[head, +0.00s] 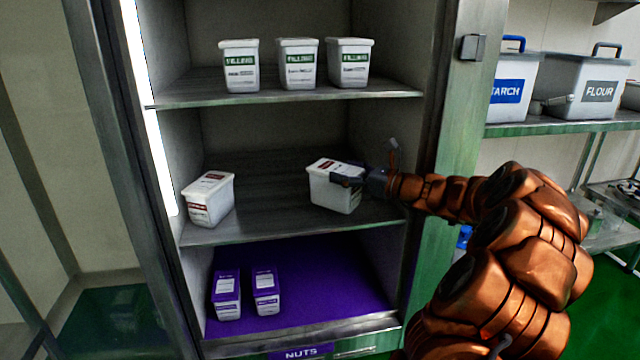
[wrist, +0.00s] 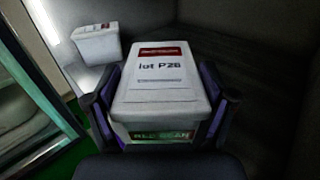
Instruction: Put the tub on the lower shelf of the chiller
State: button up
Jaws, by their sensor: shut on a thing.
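The tub (head: 333,196) is white, with a red-striped label on its lid. In the wrist view the tub (wrist: 164,92) shows "lot P28" on the lid and a green label on its near side. My gripper (head: 352,181) reaches in from the right and is shut on it, with one finger on each side. The tub is over the right part of the middle shelf (head: 270,222) of the open chiller. It looks upright and very low; I cannot tell whether its base touches the shelf.
A similar red-labelled tub (head: 209,200) stands at the middle shelf's left, apart from the held one. Several "FILLING" tubs (head: 297,64) stand on the shelf above. The chiller's right post (head: 452,110) is beside my arm.

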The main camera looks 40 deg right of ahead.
aim_at(320, 164)
jog(key=b+x, duration=0.2)
jog(key=x, duration=0.5)
jog(key=shift+w+a, duration=0.1)
notch_tip(320, 164, down, 3)
jog(key=shift+f+b, duration=0.25)
jog(key=shift+b, duration=0.9)
jog(key=shift+r, duration=0.1)
jog(key=o, duration=1.7)
